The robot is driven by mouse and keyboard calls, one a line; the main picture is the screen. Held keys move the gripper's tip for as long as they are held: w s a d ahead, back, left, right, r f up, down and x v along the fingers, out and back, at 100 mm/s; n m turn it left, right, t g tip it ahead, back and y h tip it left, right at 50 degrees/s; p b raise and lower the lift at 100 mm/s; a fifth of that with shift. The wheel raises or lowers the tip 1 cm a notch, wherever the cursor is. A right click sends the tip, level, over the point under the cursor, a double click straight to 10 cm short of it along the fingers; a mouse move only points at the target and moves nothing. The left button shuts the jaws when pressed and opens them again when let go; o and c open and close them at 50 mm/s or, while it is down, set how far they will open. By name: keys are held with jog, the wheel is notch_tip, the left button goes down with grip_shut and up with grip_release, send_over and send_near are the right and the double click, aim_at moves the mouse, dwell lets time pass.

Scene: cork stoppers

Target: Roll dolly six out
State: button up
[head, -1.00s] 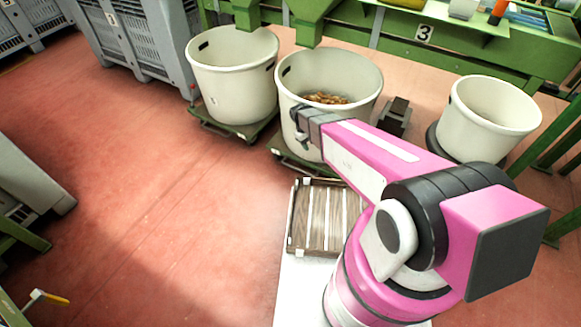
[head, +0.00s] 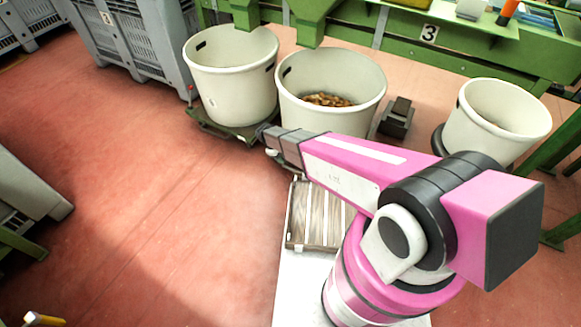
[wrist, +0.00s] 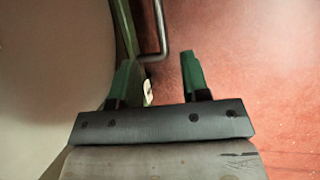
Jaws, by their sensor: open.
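A green dolly (head: 239,133) carries the left white bin (head: 232,85) on the floor. The middle white bin (head: 325,108), with corks (head: 327,99) inside, stands beside it; its dolly is mostly hidden behind my arm. I cannot read a six on either dolly. My gripper (head: 266,141) is at the gap in front of these two bins. In the wrist view my gripper (wrist: 157,82) is open and empty, its green fingers apart. A bent metal bar (wrist: 161,35) lies just beyond the fingertips, beside a green edge and a pale bin wall (wrist: 50,70).
A slatted wooden crate (head: 318,225) lies in front of the middle bin. A third white bin (head: 490,125) stands at right, a dark block (head: 397,117) between. Green machinery (head: 450,45) closes the back. Grey crates (head: 130,40) stand back left. Red floor at left is open.

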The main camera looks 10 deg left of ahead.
aim_at(292, 169)
jog(key=x, duration=1)
jog(key=shift+d+f, duration=0.1)
jog(key=shift+s, duration=0.1)
grip_shut()
